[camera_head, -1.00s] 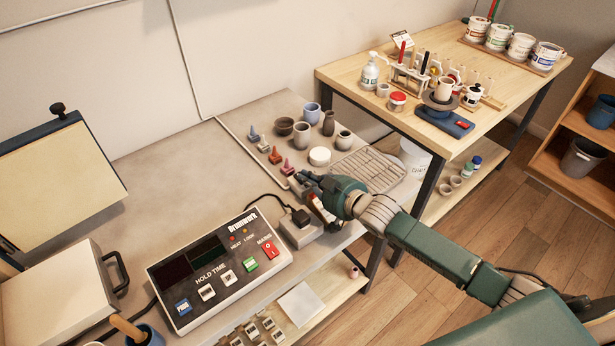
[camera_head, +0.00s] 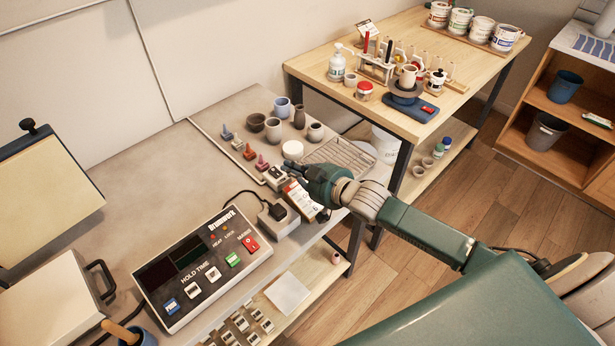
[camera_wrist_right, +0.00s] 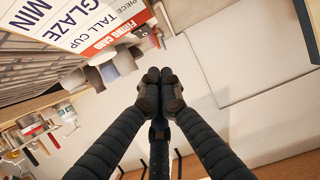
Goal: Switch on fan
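The dark control box (camera_head: 205,266) with two dark displays and "HOLD TIME" lettering lies on the grey table. It has a blue button (camera_head: 171,306), two white buttons, a green button (camera_head: 232,259) and a red "MAINS" switch (camera_head: 251,244). The blue button's lettering is too small to read surely. My right gripper (camera_head: 287,167) is over the table's right part, beyond the box and apart from it. The right wrist view shows its dark fingertips (camera_wrist_right: 160,76) together, with nothing seen between them. My left gripper is out of view.
A white and red firing card (camera_head: 301,204) is close below my right gripper. A grey socket block with a plug (camera_head: 279,215) lies between it and the box. Several stamps and cups stand behind. A wooden table (camera_head: 400,125) with pottery tools stands at the right.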

